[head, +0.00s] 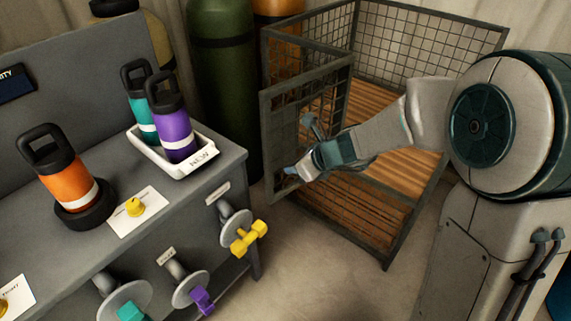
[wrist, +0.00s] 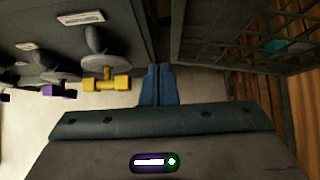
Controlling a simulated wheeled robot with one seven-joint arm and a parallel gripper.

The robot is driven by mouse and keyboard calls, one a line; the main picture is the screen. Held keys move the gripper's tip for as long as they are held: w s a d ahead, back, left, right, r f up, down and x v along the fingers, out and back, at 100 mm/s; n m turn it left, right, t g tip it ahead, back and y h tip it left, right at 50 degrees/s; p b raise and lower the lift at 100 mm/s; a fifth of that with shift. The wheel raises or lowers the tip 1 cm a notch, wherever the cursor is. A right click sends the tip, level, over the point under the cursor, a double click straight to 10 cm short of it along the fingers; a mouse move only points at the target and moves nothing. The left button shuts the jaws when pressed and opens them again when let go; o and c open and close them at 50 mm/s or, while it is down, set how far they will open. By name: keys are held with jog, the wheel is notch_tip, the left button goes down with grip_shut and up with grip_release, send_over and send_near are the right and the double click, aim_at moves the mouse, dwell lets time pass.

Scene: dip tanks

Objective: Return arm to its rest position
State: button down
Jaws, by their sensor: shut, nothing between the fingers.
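My gripper (head: 291,170) is in front of the open mesh door of the cage, to the right of the grey bench. In the wrist view my gripper (wrist: 157,78) shows its two blue fingers pressed together, with nothing between them. My arm reaches in from the right of the head view. It is apart from the bench and its valves. Whether the arm touches the cage door cannot be told.
The grey bench (head: 130,228) holds an orange bottle (head: 66,184), and a purple bottle (head: 173,128) and teal bottle (head: 141,112) in a white tray (head: 192,166). Yellow (head: 247,238) and purple (head: 202,300) valve handles stick out. The mesh cage (head: 385,255) stands right. Floor between is clear.

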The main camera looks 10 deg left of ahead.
jog(key=p+v, duration=0.1)
jog(key=v, duration=0.5)
jog(key=shift+s+d+r, duration=0.15)
jog(key=shift+s+d, duration=0.05)
jog(key=shift+s, duration=0.1)
jog(key=s+d+r+n+g+h+p, duration=0.1)
jog(key=s+d+r+n+h+p, duration=0.7)
jog(key=s+d+r+n+p, duration=0.6)
jog(key=s+d+r+n, duration=0.3)
jog(key=d+n, duration=0.3)
jog(key=n, duration=0.3)
jog(key=shift+s+d, duration=0.1)
jog(key=shift+d, duration=0.1)
